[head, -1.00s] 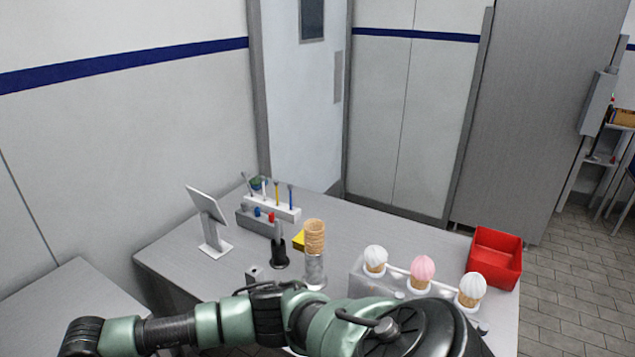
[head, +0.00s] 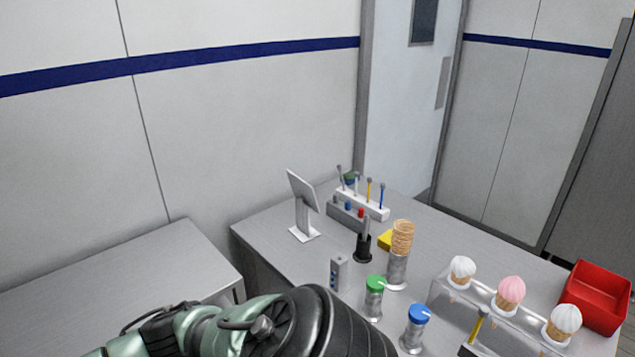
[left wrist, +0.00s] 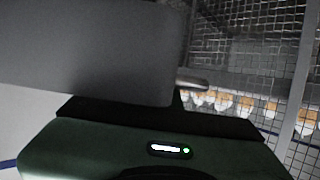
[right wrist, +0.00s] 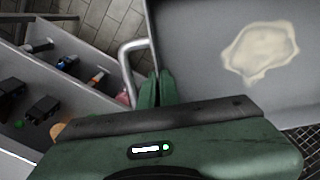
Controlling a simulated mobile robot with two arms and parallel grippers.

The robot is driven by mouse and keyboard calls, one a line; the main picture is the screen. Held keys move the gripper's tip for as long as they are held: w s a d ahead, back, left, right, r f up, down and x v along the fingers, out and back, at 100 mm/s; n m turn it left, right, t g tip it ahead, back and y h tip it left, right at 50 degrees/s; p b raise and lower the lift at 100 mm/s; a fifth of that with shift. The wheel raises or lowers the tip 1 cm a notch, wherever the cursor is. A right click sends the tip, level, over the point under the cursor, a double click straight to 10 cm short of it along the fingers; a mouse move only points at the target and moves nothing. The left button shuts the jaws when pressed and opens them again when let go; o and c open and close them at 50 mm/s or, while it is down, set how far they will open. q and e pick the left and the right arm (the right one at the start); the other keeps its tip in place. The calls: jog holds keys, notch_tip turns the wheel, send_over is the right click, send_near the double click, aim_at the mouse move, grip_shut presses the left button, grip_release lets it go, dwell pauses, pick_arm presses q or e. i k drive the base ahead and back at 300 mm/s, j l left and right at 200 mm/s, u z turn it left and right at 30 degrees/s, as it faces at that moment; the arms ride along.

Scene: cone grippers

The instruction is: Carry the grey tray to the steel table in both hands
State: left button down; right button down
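The grey tray (right wrist: 215,85) fills the upper right of the right wrist view, with a cream-coloured spill (right wrist: 262,52) on it. My right gripper (right wrist: 157,90) has its green fingers close together at the tray's metal loop handle (right wrist: 127,75), apparently shut on it. In the left wrist view a large grey panel (left wrist: 90,50), apparently the tray, covers my left fingers almost fully. A metal handle end (left wrist: 195,82) pokes out beside it. The head view shows neither tray nor grippers. It shows a bare grey metal table (head: 110,285) at left and a cluttered one (head: 285,255); I cannot tell which is the steel table.
The cluttered table carries a white stand (head: 303,205), a tool rack (head: 360,208), a cone stack (head: 402,238), a green-lidded jar (head: 374,300), ice-cream cones (head: 510,292) and a red bin (head: 595,297). A wall stands behind. Wire mesh (left wrist: 240,50) is near my left wrist.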

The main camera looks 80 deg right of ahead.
aim_at(489, 272)
jog(key=u, duration=2.95)
jog(key=j+u, duration=0.1)
jog(key=u, duration=0.35)
jog(key=i+u, duration=0.15)
jog(key=u, duration=0.3)
jog(key=i+u, duration=0.1)
jog(key=u, duration=0.4)
jog(key=i+j+u, duration=0.1)
jog(key=i+u, duration=0.75)
jog(key=i+l+u, duration=0.1)
jog(key=i+u, duration=0.15)
jog(key=u, duration=0.2)
jog(key=i+j+u, duration=0.2)
jog(key=i+u, duration=0.15)
jog(key=u, duration=0.15)
jog(key=i+u, duration=0.35)
jog(key=u, duration=0.15)
jog(key=i+u, duration=0.95)
jog(key=i, duration=0.7)
jog(key=i+l+u, duration=0.1)
jog(key=i, duration=1.25)
jog(key=i+j+u, duration=0.1)
jog(key=i+u, duration=0.7)
jog(key=i+l+u, duration=0.2)
jog(key=i+u, duration=0.2)
